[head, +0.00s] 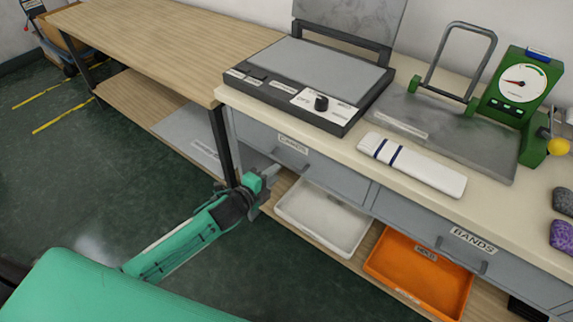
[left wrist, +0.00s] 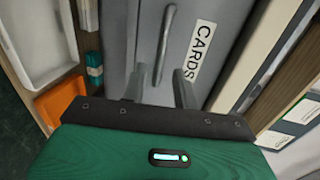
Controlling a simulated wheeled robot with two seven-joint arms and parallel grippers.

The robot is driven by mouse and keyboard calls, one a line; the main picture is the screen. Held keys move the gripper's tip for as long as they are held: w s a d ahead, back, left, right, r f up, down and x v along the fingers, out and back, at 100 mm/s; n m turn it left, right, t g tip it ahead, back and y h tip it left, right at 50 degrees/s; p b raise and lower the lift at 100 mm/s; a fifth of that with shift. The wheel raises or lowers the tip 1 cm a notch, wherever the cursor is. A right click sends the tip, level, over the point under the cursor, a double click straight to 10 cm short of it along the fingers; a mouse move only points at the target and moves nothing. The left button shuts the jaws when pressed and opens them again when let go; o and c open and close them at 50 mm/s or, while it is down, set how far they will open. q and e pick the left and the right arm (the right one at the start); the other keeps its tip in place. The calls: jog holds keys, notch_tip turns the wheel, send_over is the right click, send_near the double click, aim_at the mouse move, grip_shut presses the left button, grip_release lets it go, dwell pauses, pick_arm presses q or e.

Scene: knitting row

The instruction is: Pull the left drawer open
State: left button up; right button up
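The left drawer (head: 330,178) is a grey front under the cream bench top, labelled CARDS, and looks shut. In the left wrist view the drawer front (left wrist: 218,18) fills the middle, with its grey bar handle (left wrist: 166,42) left of the label (left wrist: 201,50). My left gripper (head: 273,172) is in front of the drawer near its handle. In the left wrist view my left gripper (left wrist: 160,82) has its fingers apart, with the handle's near end between or just beyond them; I cannot tell which. Nothing is held. My right gripper is not in view.
A white tray (head: 325,222) and an orange tray (head: 415,285) sit on the shelf below. The right drawer (head: 420,220) is labelled BANDS. A black-framed machine (head: 310,75), a striped white piece (head: 412,165) and a green dial stand (head: 522,85) are on the bench.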

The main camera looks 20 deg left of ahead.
aim_at(286, 164)
pick_arm(q)
jog(key=x, duration=0.7)
grip_shut()
